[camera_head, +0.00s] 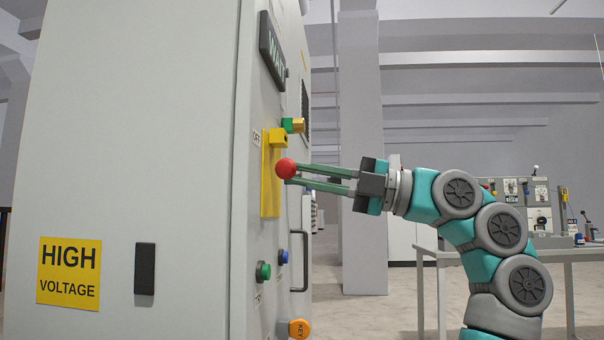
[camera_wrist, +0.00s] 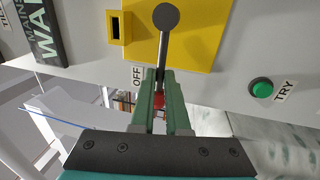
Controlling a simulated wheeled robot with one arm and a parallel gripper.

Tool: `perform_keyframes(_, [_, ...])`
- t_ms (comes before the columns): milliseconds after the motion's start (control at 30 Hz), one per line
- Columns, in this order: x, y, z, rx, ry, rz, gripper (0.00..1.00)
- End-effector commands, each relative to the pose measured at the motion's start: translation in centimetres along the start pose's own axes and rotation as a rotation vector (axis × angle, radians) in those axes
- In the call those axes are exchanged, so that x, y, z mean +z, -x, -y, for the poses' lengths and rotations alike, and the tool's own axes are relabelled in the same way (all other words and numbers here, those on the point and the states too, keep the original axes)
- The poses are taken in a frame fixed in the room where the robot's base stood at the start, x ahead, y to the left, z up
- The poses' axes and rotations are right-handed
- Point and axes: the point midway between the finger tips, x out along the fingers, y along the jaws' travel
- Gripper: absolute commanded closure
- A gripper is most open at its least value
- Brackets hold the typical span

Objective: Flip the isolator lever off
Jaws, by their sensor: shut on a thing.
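The isolator lever is a grey rod (camera_wrist: 163,48) with a red ball knob (camera_head: 285,167), on a yellow plate (camera_head: 268,200) on the cabinet side. In the wrist view the rod runs from a round grey end on the plate (camera_wrist: 195,40) to the red knob (camera_wrist: 159,99) between the fingers. My gripper (camera_head: 294,171) has two green fingers shut on the lever at the knob; in the wrist view the fingertips (camera_wrist: 160,76) straddle the rod. An OFF label (camera_head: 257,138) sits beside the plate's upper part and also shows in the wrist view (camera_wrist: 137,76).
A yellow block (camera_head: 278,138) juts from the plate above the knob. A yellow-green knob (camera_head: 293,125) is higher; green (camera_head: 263,271) and blue (camera_head: 283,257) buttons and a black handle (camera_head: 305,262) are below. A workbench (camera_head: 540,254) stands at right.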

Motion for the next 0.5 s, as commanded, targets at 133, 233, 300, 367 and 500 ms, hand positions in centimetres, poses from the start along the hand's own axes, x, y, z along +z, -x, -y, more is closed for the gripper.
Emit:
perform_keyframes(133, [-0.1, -0.02, 0.18, -0.004, 0.006, -0.004, 1.0])
perform_keyframes(233, [-0.1, -0.02, 0.21, -0.005, 0.005, -0.004, 1.0])
perform_keyframes(300, [-0.1, -0.03, 0.23, -0.005, 0.005, -0.004, 1.0])
perform_keyframes(367, [-0.1, -0.03, 0.25, -0.006, 0.005, -0.004, 1.0])
perform_keyframes(500, [-0.07, -0.03, 0.26, -0.006, 0.004, -0.004, 0.72])
